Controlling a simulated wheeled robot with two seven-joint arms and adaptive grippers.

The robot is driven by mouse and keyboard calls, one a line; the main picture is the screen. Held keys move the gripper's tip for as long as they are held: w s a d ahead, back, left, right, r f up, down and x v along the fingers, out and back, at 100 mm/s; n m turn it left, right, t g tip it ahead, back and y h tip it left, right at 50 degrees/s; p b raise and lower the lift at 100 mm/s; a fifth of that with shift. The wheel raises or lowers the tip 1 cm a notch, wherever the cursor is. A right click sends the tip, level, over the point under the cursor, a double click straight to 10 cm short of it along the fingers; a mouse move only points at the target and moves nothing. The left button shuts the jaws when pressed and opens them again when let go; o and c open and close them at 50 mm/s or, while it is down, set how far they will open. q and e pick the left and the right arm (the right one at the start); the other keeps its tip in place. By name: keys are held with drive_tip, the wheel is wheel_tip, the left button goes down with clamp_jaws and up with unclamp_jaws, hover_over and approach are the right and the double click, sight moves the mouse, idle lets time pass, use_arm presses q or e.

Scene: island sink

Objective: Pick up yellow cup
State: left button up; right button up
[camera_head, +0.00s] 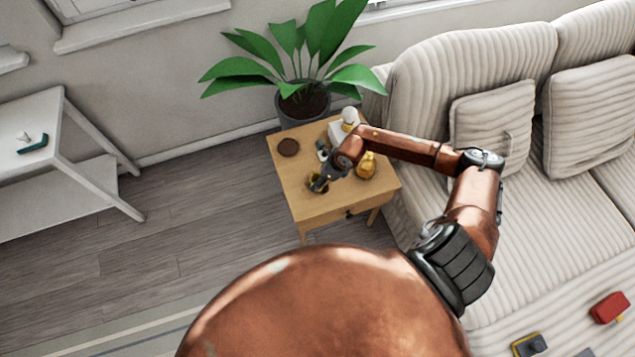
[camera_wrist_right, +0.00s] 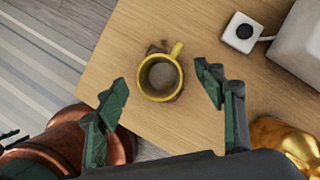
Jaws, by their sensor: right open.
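The yellow cup (camera_wrist_right: 160,77) stands upright on the wooden side table (camera_wrist_right: 215,85) in the right wrist view, with its handle toward the upper right. In the head view the cup (camera_head: 316,187) is small and partly covered by my right gripper (camera_head: 322,179). My right gripper also shows in the right wrist view (camera_wrist_right: 164,92), open, its green fingertips apart on either side of the cup. The fingers do not appear to touch it. The height gap is hard to tell.
On the table are a gold figure (camera_head: 366,165), a dark round object (camera_head: 288,147), a white box-like object (camera_head: 340,130) and a small white square device (camera_wrist_right: 243,32) with a cable. A potted plant (camera_head: 302,104) stands behind; a sofa (camera_head: 470,85) is at right.

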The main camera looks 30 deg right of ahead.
sight(317, 180)
drive_tip(key=x, duration=0.3)
drive_tip(key=shift+f, duration=0.3)
drive_tip(key=shift+s, duration=0.1)
drive_tip(key=shift+r, duration=0.1)
drive_tip(key=c, duration=1.3)
